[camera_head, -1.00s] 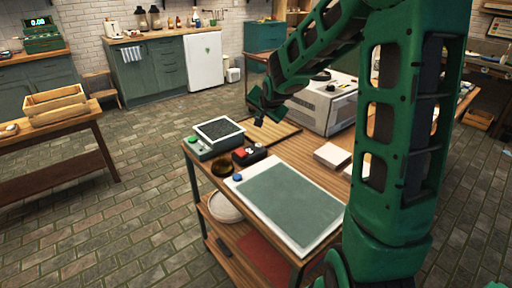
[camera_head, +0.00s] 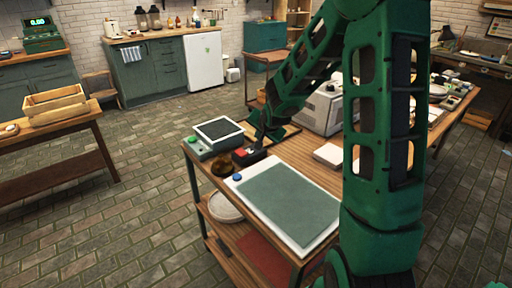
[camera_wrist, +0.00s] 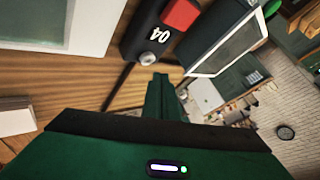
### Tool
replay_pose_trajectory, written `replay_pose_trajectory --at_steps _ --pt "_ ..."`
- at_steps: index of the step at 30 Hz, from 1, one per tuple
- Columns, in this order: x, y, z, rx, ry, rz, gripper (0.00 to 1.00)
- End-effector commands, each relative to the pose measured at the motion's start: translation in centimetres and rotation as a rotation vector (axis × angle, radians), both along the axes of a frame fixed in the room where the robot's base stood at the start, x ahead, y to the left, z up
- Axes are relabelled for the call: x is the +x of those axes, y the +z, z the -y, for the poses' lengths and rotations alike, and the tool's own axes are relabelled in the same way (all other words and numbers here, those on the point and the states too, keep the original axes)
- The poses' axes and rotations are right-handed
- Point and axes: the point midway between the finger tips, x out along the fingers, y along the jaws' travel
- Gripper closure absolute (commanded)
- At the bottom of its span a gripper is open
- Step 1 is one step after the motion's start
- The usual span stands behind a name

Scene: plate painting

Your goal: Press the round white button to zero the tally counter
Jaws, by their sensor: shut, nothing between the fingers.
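A small dark device with a red block on top (camera_head: 249,154) sits on the wooden bench. In the wrist view, the dark device (camera_wrist: 145,42) shows white digits that look like "04", turned sideways. It seems to be the tally counter. My gripper (camera_head: 261,142) is just behind and above the device in the head view. In the wrist view, my gripper (camera_wrist: 158,82) is shut and empty, with its fingertips near the device's end. I cannot tell whether they touch it.
A green unit with a grey panel (camera_head: 218,130) stands left of the device. A white block (camera_head: 328,155) and a grey machine (camera_head: 325,108) are to the right.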

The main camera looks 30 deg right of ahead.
Motion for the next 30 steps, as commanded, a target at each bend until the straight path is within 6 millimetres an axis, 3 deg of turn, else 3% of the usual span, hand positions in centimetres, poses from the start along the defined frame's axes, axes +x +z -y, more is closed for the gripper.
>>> replay_pose_trajectory --at_steps 7,30 --pt "-0.02 -1.07 -0.01 0.000 0.000 0.000 1.00" --pt "-0.02 -1.06 0.00 0.000 0.000 0.000 1.00"
